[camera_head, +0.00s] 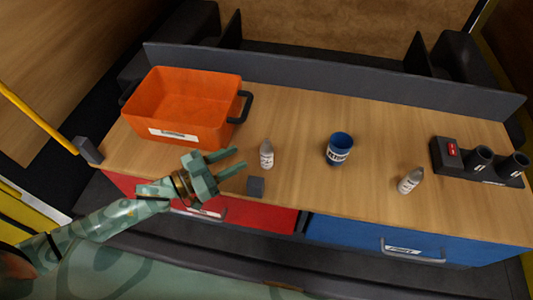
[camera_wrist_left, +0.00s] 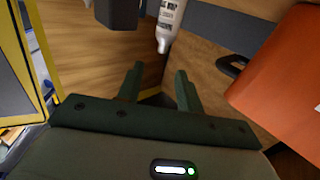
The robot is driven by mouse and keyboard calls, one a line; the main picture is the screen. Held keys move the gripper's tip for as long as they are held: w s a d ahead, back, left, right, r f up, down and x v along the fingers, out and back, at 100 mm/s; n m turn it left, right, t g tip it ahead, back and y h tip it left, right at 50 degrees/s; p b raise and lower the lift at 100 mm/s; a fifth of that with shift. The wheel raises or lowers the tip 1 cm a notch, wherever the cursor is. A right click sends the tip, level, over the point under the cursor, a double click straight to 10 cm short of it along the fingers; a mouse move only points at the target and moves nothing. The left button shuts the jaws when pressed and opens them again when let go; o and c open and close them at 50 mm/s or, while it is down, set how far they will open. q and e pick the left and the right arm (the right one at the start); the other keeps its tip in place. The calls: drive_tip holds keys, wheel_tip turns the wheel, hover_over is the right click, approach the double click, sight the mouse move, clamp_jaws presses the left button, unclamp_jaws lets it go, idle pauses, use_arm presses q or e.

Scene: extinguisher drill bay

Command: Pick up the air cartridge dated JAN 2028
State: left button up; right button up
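Two small white-and-grey cartridges stand on the wooden counter (camera_head: 305,190) in the head view. One cartridge (camera_head: 266,156) is near the middle left, the other (camera_head: 411,182) is farther right; their dates are too small to read there. My left gripper (camera_head: 241,160) is open and empty, just left of the nearer cartridge and apart from it. In the left wrist view that cartridge (camera_wrist_left: 171,22) shows beyond the open fingers (camera_wrist_left: 159,88), cut off by the top edge, its label not clearly readable. My right gripper is in neither view.
An orange crate (camera_head: 205,137) stands behind my left gripper. A small dark block (camera_head: 256,186) sits near the front edge. A blue cup (camera_head: 340,149) stands between the cartridges. A black holder (camera_head: 478,174) is at the right. Counter around the cup is clear.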

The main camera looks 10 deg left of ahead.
sight(267, 141)
use_arm(q)
drive_tip(key=x, duration=0.4)
drive_tip(key=shift+w+d, duration=0.25)
drive_tip(key=shift+d, duration=0.05)
drive_tip(key=x, duration=0.5)
drive_tip(key=shift+w+d, duration=0.1)
drive_tip(key=shift+w, duration=0.25)
clamp_jaws()
